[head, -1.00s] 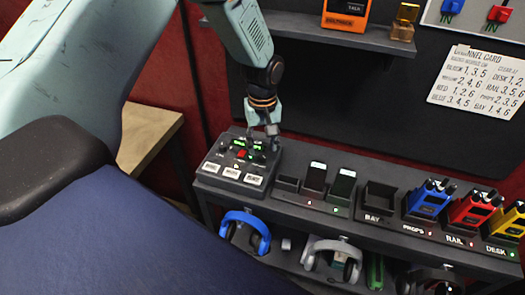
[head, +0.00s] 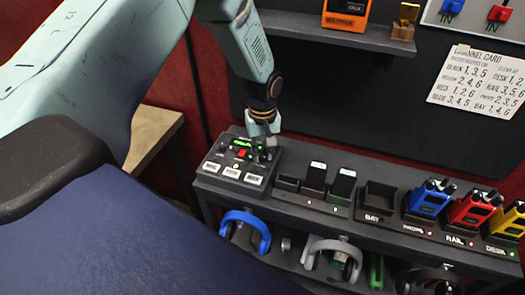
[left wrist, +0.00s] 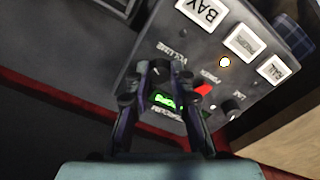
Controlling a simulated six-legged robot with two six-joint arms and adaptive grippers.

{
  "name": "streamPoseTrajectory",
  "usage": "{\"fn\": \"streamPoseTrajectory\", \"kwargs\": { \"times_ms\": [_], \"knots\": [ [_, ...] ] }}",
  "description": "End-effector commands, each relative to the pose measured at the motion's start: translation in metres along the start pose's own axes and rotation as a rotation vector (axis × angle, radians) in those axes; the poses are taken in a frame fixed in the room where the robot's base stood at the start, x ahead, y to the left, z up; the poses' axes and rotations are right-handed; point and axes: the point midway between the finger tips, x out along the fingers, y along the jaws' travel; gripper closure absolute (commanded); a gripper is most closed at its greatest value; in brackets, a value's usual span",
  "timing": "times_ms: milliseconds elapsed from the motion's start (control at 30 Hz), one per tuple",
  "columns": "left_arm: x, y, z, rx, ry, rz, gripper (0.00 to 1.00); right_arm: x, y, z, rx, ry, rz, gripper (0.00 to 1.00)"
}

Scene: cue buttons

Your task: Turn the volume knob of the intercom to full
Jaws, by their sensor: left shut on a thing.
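The intercom (head: 221,160) is a dark box with a green display (head: 240,143), a red button and three white buttons, on the shelf's left end. In the left wrist view the intercom (left wrist: 206,50) fills the upper right, with a VOLUME label beside my fingers. My left gripper (head: 264,153) is down at the intercom's back right corner. In the left wrist view its fingers (left wrist: 160,72) close in around the volume knob, which they mostly hide. The knob's pointer cannot be read. Another small knob (left wrist: 232,104) shows near the lower right. My right gripper is not in view.
Right of the intercom stand dark holders with two handsets, an empty BAY cradle (head: 379,196), and blue (head: 428,200), red and yellow radios. Headphones (head: 245,222) hang below. An upper shelf (head: 330,36) holds an orange unit. A channel card (head: 478,82) is on the wall.

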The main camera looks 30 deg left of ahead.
Motion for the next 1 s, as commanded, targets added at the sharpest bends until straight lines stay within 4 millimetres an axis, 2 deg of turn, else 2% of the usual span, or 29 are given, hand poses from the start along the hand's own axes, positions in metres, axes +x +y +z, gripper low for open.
{"fn": "streamPoseTrajectory", "kwargs": {
  "times_ms": [133,733,767,1000],
  "knots": [
    [-0.0005,0.0001,0.0,0.0,0.0,0.0,1.0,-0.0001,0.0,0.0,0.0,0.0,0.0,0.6],
    [-0.0006,0.0002,-0.0001,0.064,0.0,0.0,1.0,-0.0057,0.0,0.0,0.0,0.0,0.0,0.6],
    [-0.0006,0.0002,-0.0001,0.064,0.0,0.0,0.76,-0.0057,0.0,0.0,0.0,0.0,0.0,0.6],
    [-0.0004,0.0002,-0.0001,0.064,0.0,0.0,0.55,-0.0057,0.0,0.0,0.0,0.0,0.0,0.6]
  ]
}}
